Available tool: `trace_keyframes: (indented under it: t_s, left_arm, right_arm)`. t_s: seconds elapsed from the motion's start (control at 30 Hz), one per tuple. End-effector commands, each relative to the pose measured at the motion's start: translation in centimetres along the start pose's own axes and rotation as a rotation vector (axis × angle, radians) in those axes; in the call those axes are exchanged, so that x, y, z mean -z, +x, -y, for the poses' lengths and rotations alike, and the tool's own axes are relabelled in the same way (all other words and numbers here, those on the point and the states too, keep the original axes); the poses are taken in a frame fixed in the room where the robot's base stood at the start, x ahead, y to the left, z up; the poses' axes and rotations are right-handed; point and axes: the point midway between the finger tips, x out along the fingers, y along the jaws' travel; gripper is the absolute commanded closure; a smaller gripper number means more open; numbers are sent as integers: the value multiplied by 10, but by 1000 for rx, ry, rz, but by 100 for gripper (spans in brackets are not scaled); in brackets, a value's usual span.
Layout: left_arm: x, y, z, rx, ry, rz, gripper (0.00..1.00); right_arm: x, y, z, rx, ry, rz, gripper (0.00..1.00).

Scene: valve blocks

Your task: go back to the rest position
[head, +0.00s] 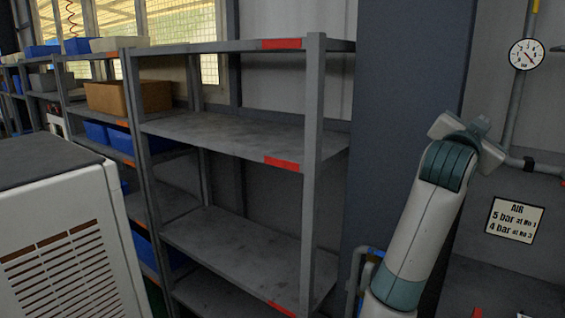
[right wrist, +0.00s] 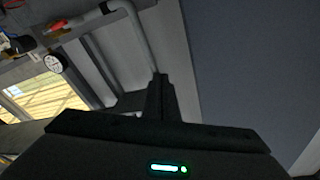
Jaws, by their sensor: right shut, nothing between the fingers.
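My right arm (head: 430,210), white with teal joints, rises at the right of the head view and bends at its top. Its gripper cannot be made out in the head view. In the right wrist view my right gripper (right wrist: 160,92) shows dark fingers closed together with nothing between them. Behind the fingers are a grey wall and a pipe, and nothing is seen touching them. My left gripper is in neither view.
A grey shelving rack (head: 314,170) with bare shelves stands in the middle. More racks with blue bins (head: 96,131) and a cardboard box (head: 128,97) stand left. A white slatted cabinet (head: 70,245) is at near left. A gauge (head: 526,54) and an air sign (head: 514,219) are at right.

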Motion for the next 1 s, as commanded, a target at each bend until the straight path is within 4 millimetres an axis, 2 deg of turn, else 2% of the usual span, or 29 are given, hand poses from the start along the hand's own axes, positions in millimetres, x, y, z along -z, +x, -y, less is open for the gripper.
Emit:
trace_keyframes:
  t_s: [0.03,0.1,0.27,0.47,0.67,0.8,1.0]
  left_arm:
    - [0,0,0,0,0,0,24]
    - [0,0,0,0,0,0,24]
    - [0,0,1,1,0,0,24]
    - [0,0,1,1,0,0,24]
    - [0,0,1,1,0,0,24]
    - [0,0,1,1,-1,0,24]
    - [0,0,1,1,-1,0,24]
  right_arm:
    - [-28,-3,-9,5,-38,33,100]
    - [-62,-9,-21,18,-85,79,100]
    - [-138,-30,-49,52,-194,191,100]
    - [-226,-69,-91,103,-329,342,100]
    - [-306,-123,-140,164,-463,507,100]
    - [-354,-170,-179,211,-554,632,100]
    - [-406,-240,-232,280,-668,805,100]
